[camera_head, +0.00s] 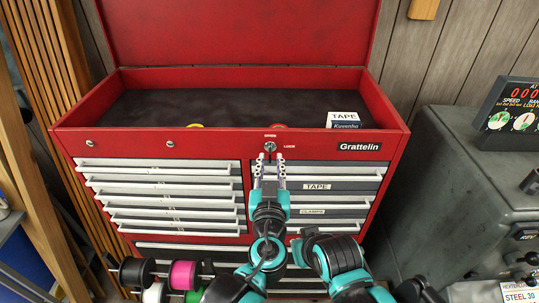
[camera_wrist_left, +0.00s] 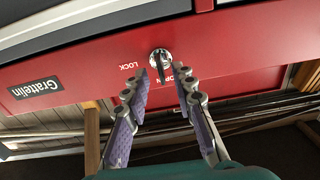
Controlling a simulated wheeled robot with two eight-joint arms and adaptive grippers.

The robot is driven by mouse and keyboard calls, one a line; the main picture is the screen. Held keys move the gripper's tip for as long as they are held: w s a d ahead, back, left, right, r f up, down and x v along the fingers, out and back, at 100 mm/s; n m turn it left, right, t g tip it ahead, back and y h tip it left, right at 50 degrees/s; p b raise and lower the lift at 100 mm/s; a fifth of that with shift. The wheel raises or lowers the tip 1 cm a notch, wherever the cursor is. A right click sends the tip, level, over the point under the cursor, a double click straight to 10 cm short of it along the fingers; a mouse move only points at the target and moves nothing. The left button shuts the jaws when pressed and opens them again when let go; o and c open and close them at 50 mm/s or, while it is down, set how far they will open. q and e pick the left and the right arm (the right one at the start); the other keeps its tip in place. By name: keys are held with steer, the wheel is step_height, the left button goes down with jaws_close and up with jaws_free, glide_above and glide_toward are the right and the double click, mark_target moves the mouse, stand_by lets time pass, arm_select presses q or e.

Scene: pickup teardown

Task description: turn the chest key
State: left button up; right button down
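The chest key (camera_wrist_left: 162,68) sits in the round lock on the red front rim of the chest (camera_head: 218,147), between the "OPEN" and "LOCK" marks. In the head view the key (camera_head: 269,147) shows just above my left fingertips. My left gripper (camera_head: 269,159) reaches up to it from below. In the left wrist view the left gripper (camera_wrist_left: 162,72) has its fingers apart, one on each side of the key's outer end. The fingers look clear of the key, but I cannot tell if either touches it. My right gripper is not in view.
Drawers with long handles (camera_head: 155,164) lie below the rim. A grey machine (camera_head: 450,190) stands at the right. Spools (camera_head: 183,275) hang at the lower left.

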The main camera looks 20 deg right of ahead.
mark_target(270, 158)
arm_select(q)
steer(key=shift+x, duration=1.7)
jaws_close()
